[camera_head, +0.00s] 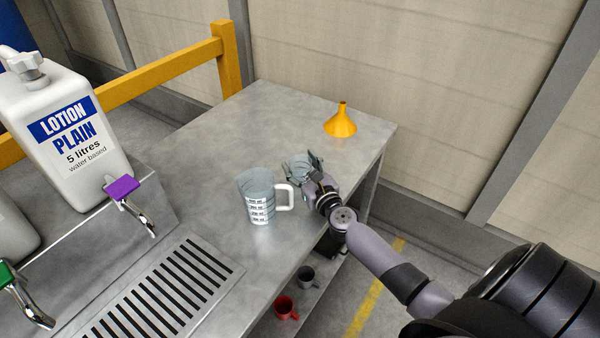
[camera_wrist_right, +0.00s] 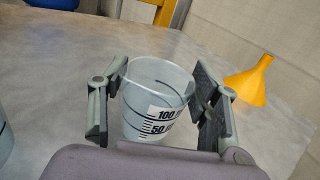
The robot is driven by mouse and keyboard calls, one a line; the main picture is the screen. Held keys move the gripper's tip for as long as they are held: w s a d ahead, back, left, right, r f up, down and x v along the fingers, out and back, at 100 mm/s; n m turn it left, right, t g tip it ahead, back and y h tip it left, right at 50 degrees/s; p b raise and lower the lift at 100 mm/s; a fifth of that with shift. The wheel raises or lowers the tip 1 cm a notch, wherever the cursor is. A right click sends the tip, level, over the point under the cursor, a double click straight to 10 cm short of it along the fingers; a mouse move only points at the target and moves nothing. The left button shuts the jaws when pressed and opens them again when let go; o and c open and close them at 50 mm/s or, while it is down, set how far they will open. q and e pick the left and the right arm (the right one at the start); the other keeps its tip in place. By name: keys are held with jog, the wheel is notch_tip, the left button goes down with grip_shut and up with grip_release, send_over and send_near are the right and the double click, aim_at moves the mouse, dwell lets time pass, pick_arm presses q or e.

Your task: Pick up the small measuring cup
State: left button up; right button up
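The small measuring cup (camera_wrist_right: 155,105) is clear, with black 50 and 100 marks. It stands upright on the metal table and is partly hidden behind my gripper in the head view (camera_head: 298,168). My right gripper (camera_wrist_right: 160,100) is open, with one finger on each side of the small cup; it also shows in the head view (camera_head: 304,167). The fingers are very near the cup's walls, and I cannot tell whether either touches. A larger measuring jug (camera_head: 258,198) with a white handle stands just left of the gripper. My left gripper is not in view.
A yellow funnel (camera_head: 341,122) stands behind the gripper on the metal table (camera_head: 210,135). A lotion container (camera_head: 65,135) with a purple-handled tap stands left, above a drain grate (camera_head: 160,295). A red mug (camera_head: 285,308) and a grey mug (camera_head: 305,277) sit on the lower shelf.

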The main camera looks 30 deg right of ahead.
jog(key=c, duration=0.7)
